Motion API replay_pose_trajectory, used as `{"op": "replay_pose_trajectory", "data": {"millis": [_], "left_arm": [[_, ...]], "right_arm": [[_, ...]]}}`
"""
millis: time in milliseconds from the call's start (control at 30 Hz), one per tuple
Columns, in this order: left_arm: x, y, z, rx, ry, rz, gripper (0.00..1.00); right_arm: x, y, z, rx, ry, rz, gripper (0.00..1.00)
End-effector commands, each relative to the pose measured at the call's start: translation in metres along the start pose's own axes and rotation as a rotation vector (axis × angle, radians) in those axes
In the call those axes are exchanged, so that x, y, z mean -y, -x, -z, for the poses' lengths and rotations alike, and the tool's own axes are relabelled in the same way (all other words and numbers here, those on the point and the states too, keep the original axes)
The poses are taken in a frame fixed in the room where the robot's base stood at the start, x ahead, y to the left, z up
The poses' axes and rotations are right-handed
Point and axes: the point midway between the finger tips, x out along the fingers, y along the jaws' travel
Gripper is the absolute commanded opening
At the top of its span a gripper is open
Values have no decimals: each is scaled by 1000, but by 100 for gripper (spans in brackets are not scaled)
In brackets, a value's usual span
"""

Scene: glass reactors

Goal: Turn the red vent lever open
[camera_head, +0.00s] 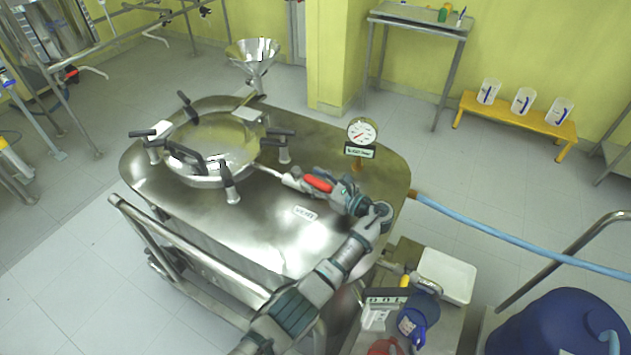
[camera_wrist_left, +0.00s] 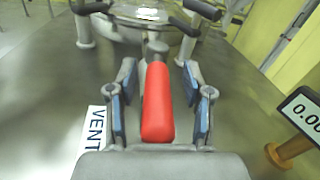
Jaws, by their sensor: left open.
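The red vent lever (camera_head: 318,183) is on top of the steel reactor lid, to the right of the round glass hatch. In the left wrist view the red lever (camera_wrist_left: 157,105) lies lengthwise between the fingers, its far end joined to a grey metal fitting. My left gripper (camera_head: 309,181) is open around the lever, with a finger on each side. In the wrist view a gap shows between the lever and each finger of the left gripper (camera_wrist_left: 158,82). The VENT label (camera_wrist_left: 94,142) lies on the lid left of the gripper. My right gripper is not in view.
A round hatch (camera_head: 215,150) with several black-handled clamps is left of the lever. A dial gauge (camera_head: 361,132) stands behind and right of the gripper. A steel funnel (camera_head: 254,59) rises at the back. A blue hose (camera_head: 520,241) runs right. The lid's front left is clear.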

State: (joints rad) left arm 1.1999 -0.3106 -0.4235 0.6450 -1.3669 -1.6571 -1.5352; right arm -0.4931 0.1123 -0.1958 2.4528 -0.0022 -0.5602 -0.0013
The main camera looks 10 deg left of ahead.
Motion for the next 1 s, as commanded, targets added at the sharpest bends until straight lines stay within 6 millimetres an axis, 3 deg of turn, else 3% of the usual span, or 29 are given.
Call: {"op": "replay_pose_trajectory", "data": {"millis": [300, 500, 1000], "left_arm": [[12, 1, -61, 2, 4, 2, 51], [17, 2, -87, 1, 1, 2, 51], [18, 2, -92, 1, -1, 2, 51]], "right_arm": [[0, 0, 0, 2, 0, -1, 40], [-1, 0, 0, 2, -1, -1, 40], [-1, -2, -1, 6, -1, -2, 40]]}}
